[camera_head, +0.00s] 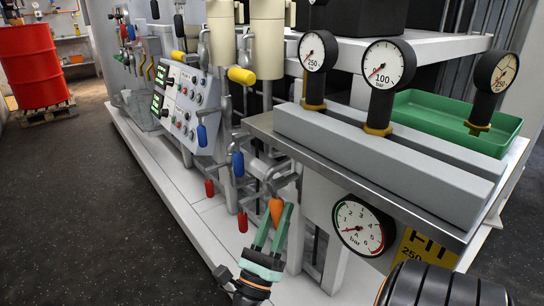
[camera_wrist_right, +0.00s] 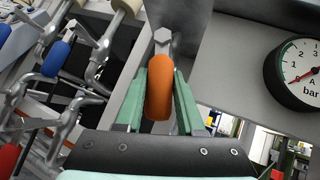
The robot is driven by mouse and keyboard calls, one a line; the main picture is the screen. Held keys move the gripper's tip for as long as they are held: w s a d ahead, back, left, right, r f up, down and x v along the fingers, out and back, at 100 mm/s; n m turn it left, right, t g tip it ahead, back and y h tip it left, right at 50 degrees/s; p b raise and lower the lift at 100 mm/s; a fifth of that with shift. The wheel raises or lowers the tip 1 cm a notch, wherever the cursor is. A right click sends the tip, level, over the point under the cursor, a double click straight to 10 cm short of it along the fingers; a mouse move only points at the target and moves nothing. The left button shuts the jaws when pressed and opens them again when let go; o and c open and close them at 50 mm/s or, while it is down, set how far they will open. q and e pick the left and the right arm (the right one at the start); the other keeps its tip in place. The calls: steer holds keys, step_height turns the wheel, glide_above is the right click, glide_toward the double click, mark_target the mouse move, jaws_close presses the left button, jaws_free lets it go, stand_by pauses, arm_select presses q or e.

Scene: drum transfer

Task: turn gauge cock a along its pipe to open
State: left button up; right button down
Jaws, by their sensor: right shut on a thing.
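The gauge cock's orange handle (camera_head: 277,210) hangs downward from a metal fitting below the edge of the grey bench, left of gauge A (camera_head: 362,226). My right gripper (camera_head: 276,222) reaches up from below, with its green fingers closed on the handle. In the right wrist view the orange handle (camera_wrist_right: 159,88) lies between the two green fingers (camera_wrist_right: 160,100), with a hex nut at its far end. Gauge A (camera_wrist_right: 300,73) shows partly at the right there; its red needle points to the lower left. My left gripper is not in view.
Blue-handled (camera_head: 238,164) and red-handled (camera_head: 242,222) levers stand close left of the orange handle. A control panel (camera_head: 188,113) is farther left. Gauges top the grey bench (camera_head: 390,160), beside a green tray (camera_head: 450,120). Dark floor is free at left.

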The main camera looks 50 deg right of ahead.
steer(key=shift+w+d+m+g+h, duration=0.1)
steer(key=shift+w+m+g+h, duration=0.2)
steer(key=shift+m+g, duration=0.9)
steer(key=shift+w+d+m+g+h, duration=0.1)
steer(key=shift+w+m+g+h, duration=0.2)
steer(key=shift+m+g, duration=0.9)
steer(key=shift+w+d+m+g+h, duration=0.1)
steer(key=shift+w+m+g+h, duration=0.2)
steer(key=shift+m+g, duration=0.9)
steer(key=shift+m, duration=0.5)
steer(key=c, duration=0.6)
jaws_free()
steer(key=shift+w, duration=0.1)
steer(key=shift+o, duration=0.4)
steer(key=shift+f, duration=0.1)
steer(key=shift+a+n+t, duration=0.1)
steer(key=shift+n+t, duration=0.4)
